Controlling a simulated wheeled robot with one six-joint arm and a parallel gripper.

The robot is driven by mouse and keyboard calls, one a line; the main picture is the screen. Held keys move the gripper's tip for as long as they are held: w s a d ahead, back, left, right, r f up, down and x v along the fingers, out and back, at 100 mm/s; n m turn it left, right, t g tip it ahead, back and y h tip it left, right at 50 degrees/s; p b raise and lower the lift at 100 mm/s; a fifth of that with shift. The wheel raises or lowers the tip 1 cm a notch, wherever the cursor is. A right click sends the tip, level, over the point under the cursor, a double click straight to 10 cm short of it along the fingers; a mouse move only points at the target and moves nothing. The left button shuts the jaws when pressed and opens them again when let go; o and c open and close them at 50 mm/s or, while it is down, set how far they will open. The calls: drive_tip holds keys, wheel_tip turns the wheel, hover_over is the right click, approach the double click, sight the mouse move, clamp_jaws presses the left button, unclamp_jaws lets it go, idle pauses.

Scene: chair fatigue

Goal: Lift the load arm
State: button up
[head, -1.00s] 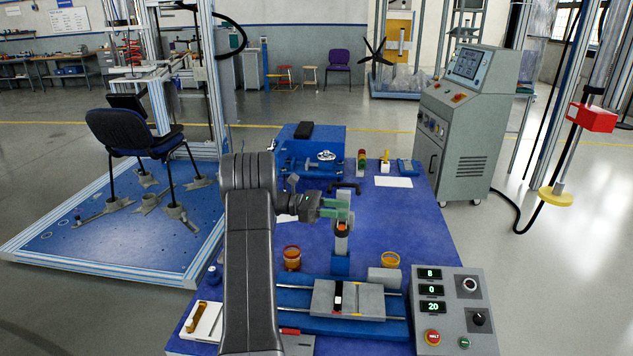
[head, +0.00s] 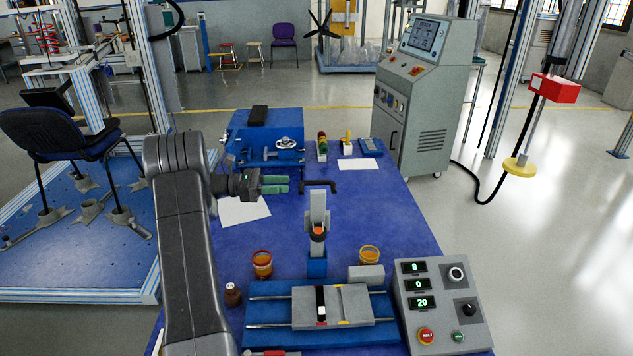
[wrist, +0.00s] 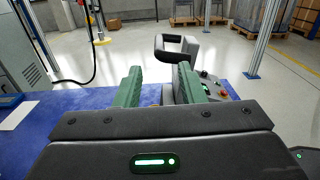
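The load arm (head: 318,207) is a light grey upright bar with a black handle (head: 319,185) across its top. It stands on a blue block behind the grey sliding fixture on the blue table, with an orange part low on it. My gripper (head: 275,184) is to the left of the handle, at about its height, with a gap between them. Its green fingers are apart and empty. In the wrist view my gripper (wrist: 160,88) is open, and the black handle (wrist: 176,47) shows beyond the fingertips. The right finger hides part of the grey bar.
A control box (head: 442,305) with displays and knobs is at the front right. The table's middle right is clear.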

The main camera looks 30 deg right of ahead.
sight(319, 183)
drive_tip(key=x, duration=1.1)
drive_tip(key=shift+d, duration=0.25)
drive_tip(key=shift+c, duration=0.5)
clamp_jaws()
